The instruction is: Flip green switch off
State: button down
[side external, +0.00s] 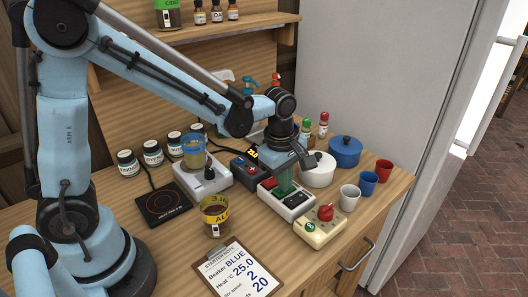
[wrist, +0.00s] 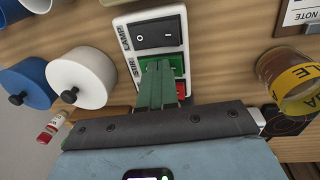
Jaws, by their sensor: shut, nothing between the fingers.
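The switch box (side external: 298,200) is a pale box on the wooden counter, below my gripper in the side view. In the wrist view it carries a black rocker (wrist: 158,33) marked LAMP and a green switch (wrist: 178,61) beside the STIR label. My gripper (side external: 284,188) points down over the box. Its green fingers are together and empty, and their tips (wrist: 160,66) lie over the green switch, hiding much of it. Whether they touch it, and which way the switch is tilted, I cannot tell.
A box with a red knob (side external: 325,213) stands in front of the switch box. A white pot (side external: 318,171) and a blue pot (side external: 345,153) stand to the right. A yellow-labelled beaker (side external: 214,220) stands to the left, behind a clipboard (side external: 240,272).

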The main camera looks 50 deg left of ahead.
notch_tip(320, 180, up, 14)
jog(key=w, duration=0.1)
jog(key=shift+w, duration=0.35)
jog(key=shift+s, duration=0.1)
dwell(0.4)
jog(key=s+a+f+m+t, duration=0.2)
jog(key=s+m, duration=0.3)
jog(key=m, duration=0.4)
jog(key=s+a+f+m+t, duration=0.3)
jog(key=s+m, duration=0.3)
jog(key=m, duration=0.3)
jog(key=shift+f+t, duration=0.25)
jog(key=shift+t, duration=0.15)
